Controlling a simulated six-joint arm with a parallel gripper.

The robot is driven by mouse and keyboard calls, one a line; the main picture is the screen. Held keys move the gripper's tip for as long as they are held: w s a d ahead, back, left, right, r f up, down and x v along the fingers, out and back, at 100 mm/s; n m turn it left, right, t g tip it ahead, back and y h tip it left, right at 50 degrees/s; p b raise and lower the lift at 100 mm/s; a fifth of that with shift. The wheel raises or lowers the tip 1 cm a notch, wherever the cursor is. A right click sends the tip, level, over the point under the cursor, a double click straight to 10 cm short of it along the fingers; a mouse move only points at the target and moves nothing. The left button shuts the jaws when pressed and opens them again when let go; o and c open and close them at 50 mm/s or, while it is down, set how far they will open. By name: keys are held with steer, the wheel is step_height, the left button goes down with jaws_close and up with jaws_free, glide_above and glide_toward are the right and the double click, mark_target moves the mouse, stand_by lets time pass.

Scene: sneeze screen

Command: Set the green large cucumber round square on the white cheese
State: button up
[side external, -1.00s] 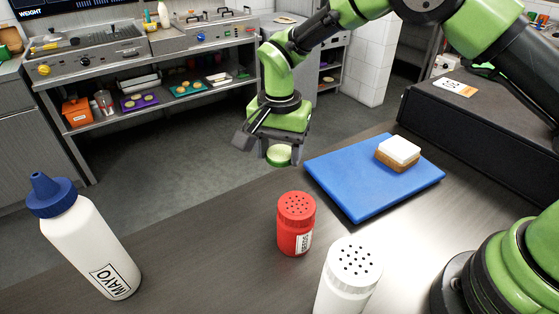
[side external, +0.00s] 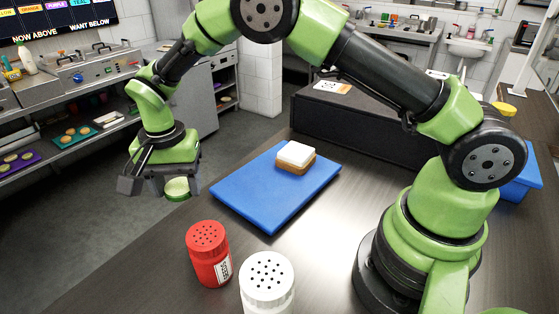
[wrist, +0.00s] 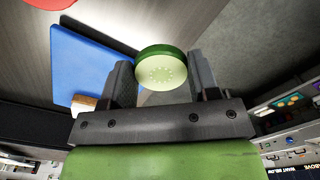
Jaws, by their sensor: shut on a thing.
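The green cucumber round (side external: 177,188) is a thick slice with dark green rind and pale seeded flesh. My gripper (side external: 170,188) is shut on it and holds it in the air, left of the blue board. In the wrist view the cucumber round (wrist: 162,68) sits between the two fingers of my gripper (wrist: 160,80). The white cheese (side external: 296,151) is a square slab on top of a brown bread square (side external: 295,164). That stack lies on the far part of the blue cutting board (side external: 255,193).
A red shaker (side external: 208,253) and a white shaker (side external: 267,285) stand at the near edge of the board's area. A dark raised box (side external: 355,128) lies behind the board. The board's near half is bare.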

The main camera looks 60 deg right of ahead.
steer(key=shift+d, duration=0.1)
steer(key=d+r+m, duration=0.1)
steer(key=d+m, duration=0.2)
steer(key=d, duration=1.2)
steer(key=r+m, duration=0.1)
steer(key=m, duration=0.2)
glide_above(295, 152)
steer(key=shift+f, duration=2.35)
steer(key=shift+f, duration=0.6)
steer(key=o, duration=1)
